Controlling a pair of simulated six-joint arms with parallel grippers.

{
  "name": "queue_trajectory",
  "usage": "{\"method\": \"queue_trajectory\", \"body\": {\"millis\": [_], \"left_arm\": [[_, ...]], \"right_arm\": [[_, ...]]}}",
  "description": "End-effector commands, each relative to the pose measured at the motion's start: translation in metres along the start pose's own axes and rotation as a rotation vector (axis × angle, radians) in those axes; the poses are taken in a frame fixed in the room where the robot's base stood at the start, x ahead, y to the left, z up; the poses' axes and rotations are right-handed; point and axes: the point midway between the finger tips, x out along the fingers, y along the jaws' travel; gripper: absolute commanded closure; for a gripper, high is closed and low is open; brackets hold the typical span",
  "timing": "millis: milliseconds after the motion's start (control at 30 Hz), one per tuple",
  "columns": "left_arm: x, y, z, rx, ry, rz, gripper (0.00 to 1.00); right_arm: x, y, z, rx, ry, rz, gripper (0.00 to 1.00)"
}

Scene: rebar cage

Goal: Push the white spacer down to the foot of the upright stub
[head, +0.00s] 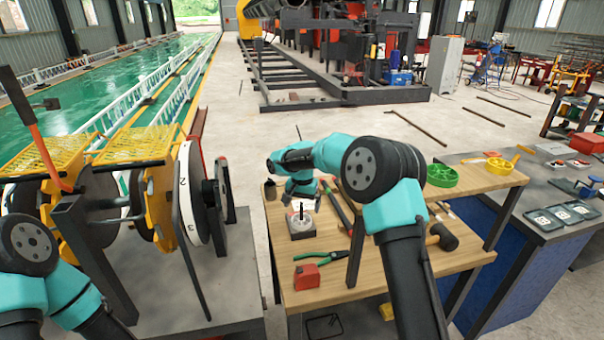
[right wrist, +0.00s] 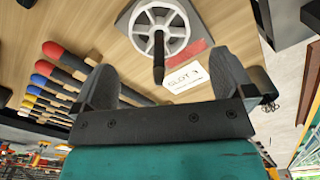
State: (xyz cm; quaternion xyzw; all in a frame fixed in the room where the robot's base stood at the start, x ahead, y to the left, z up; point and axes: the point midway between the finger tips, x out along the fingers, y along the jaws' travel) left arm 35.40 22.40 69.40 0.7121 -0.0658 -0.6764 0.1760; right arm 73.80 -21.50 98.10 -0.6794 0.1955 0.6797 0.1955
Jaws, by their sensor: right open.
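The white spacer (head: 302,219), a spoked wheel, sits around the dark upright stub (head: 301,208) on a grey block (head: 303,234) on the wooden bench. In the right wrist view the spacer (right wrist: 181,22) rings the stub (right wrist: 158,58) over the grey plate; any gap beneath it cannot be told. My right gripper (head: 303,194) is just behind and above the stub in the head view. In the right wrist view its two fingers (right wrist: 163,82) are spread apart with nothing held, and the stub's tip shows between them. My left gripper is outside the head view; only part of its arm shows.
Red tape measure (head: 307,277), green-handled pliers (head: 322,257) and a mallet (head: 441,237) lie on the bench. A label card (right wrist: 188,80) lies beside the block. Several coloured-handled tools (right wrist: 50,70) lie left in the wrist view. A green wheel (head: 442,175) sits on a raised shelf.

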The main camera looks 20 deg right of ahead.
Motion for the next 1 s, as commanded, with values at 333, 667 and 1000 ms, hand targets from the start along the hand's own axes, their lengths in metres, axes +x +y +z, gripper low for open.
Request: {"method": "queue_trajectory", "body": {"millis": [333, 667, 1000], "left_arm": [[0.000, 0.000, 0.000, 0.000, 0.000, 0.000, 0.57], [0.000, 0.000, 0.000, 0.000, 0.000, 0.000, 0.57], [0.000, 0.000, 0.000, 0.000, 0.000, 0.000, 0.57]], "right_arm": [[-0.068, -0.001, 0.000, -0.001, 0.003, -0.002, 0.00], [-0.127, -0.001, 0.000, -0.001, 0.003, -0.001, 0.00], [-0.144, 0.000, 0.000, -0.002, 0.001, 0.000, 0.00]]}}
